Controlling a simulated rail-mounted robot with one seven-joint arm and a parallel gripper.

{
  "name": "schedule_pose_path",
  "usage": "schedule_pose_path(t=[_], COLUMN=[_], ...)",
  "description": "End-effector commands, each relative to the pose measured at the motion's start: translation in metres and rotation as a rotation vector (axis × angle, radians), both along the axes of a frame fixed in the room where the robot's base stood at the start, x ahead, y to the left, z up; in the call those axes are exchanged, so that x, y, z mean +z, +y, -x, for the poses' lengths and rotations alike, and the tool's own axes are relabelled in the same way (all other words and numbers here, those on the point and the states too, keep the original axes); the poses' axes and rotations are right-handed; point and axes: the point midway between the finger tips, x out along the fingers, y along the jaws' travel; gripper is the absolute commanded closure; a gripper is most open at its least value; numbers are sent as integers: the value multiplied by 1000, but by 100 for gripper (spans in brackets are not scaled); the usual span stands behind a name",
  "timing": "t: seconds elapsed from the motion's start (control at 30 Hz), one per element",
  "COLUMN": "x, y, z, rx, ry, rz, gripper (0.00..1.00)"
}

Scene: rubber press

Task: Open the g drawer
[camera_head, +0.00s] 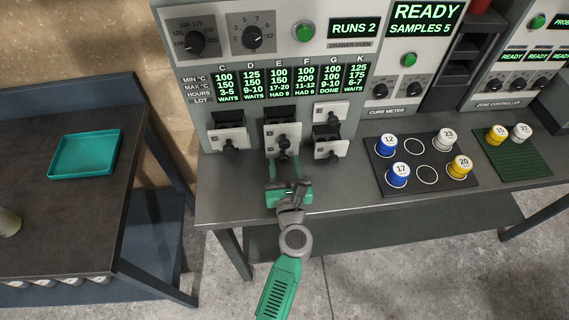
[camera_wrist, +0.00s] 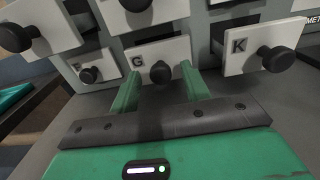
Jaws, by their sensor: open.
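The G drawer has a white front (camera_wrist: 144,60) marked G and a dark round knob (camera_wrist: 160,71), in the middle of the wrist view. In the head view its knob (camera_head: 283,155) is low in the middle drawer column, partly behind my fingers. My gripper (camera_head: 285,161) is open and faces the drawer from the front. In the wrist view its green fingers (camera_wrist: 162,76) stand apart, one on each side of the knob. I see no finger touching the knob. The G drawer looks shut, though its depth is hard to judge.
The K drawer (camera_wrist: 238,56) sticks out close on the right. Another drawer (camera_head: 228,138) sticks out on the left, and one overhangs above G. Cups stand on a dark mat (camera_head: 462,182) at right. The bench top (camera_head: 230,180) is clear around my gripper.

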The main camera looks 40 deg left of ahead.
Motion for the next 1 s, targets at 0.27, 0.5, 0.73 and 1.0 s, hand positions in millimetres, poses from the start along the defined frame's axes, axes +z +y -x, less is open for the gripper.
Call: schedule_pose_path(t=[0.27,0.5,0.73,1.0], x=[1,0,0,0], y=[-37,-52,-52,-51], z=[39,55,55,55], rx=[-2,-2,-1,-1], ry=[1,0,0,1], rz=[1,0,0,1], gripper=[53,53,53,53])
